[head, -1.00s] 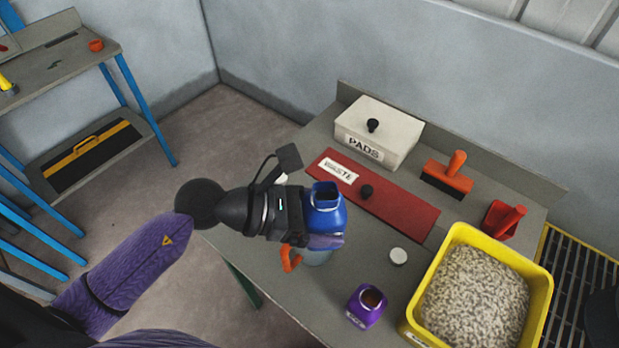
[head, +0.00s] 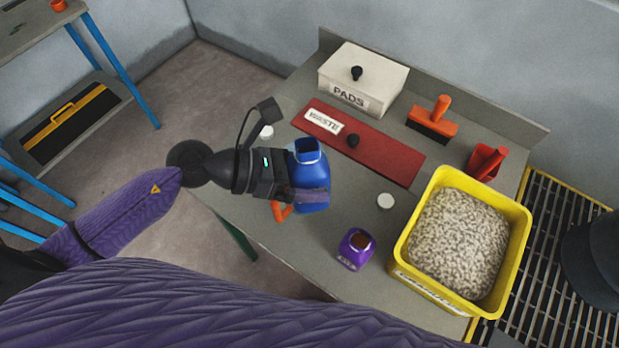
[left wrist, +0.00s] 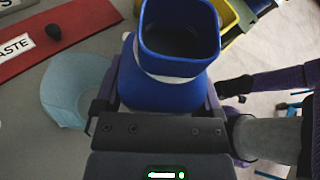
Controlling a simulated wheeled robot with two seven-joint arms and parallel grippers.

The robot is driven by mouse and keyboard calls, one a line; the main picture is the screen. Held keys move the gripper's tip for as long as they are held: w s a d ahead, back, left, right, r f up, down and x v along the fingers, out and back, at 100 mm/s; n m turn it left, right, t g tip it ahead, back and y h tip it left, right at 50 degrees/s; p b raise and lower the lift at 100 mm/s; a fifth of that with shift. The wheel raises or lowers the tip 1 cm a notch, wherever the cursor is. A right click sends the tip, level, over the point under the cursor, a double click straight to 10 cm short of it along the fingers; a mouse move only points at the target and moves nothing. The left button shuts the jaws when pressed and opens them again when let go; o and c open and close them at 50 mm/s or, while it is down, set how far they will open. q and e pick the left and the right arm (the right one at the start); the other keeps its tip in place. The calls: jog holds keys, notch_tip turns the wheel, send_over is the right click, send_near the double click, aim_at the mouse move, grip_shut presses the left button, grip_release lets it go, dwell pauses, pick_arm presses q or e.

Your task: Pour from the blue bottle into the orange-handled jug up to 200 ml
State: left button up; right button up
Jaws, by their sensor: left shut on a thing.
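My left gripper (head: 300,194) is shut on the blue bottle (head: 312,175), which is about upright with its open square mouth facing up. The bottle also shows in the left wrist view (left wrist: 165,88); no stream is visible. The jug's orange handle (head: 281,212) shows just below the gripper in the head view, while the bottle and gripper hide most of the jug's body. In the left wrist view, the pale blue jug (left wrist: 62,88) is left of the bottle, partly behind the gripper. Its level marks and contents are not readable. My right gripper is not visible.
Behind are the red waste lid (head: 395,160), the PADS box (head: 390,75), an orange-handled brush (head: 432,125) and a red scoop (head: 484,162).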

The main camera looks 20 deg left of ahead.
pick_arm(q)
jog(key=shift+w+a+r+n+g, duration=0.2)
jog(key=shift+w+n+g, duration=0.15)
jog(key=shift+n, duration=0.25)
jog(key=shift+s+d+n+g+h, duration=0.15)
jog(key=shift+n+g+h, duration=0.3)
jog(key=shift+n, duration=0.35)
jog(key=shift+s+d+n+h, duration=0.1)
jog(key=shift+s+n+h, duration=0.25)
jog(key=shift+n, duration=0.25)
jog(key=shift+s+d+f+n+g, duration=0.1)
jog(key=shift+s+f+n+g, duration=0.1)
jog(key=shift+n+g, duration=0.3)
jog(key=n+h, duration=0.1)
jog(key=f+n+b, duration=0.1)
jog(key=shift+s+d+n+g+h, duration=0.1)
jog(key=shift+s+n+g+h, duration=0.1)
jog(key=shift+n+g+h, duration=0.2)
jog(key=shift+r, duration=0.1)
jog(key=shift+f+n+g+h+b, duration=0.15)
jog(key=shift+f+n+h+b, duration=0.25)
jog(key=shift+n, duration=0.4)
jog(key=shift+f+n+g+h+b, duration=0.15)
jog(key=shift+f+n+h+b, duration=0.2)
jog(key=shift+n, duration=0.45)
jog(key=shift+w+r+n, duration=0.1)
jog(key=shift+n, duration=0.4)
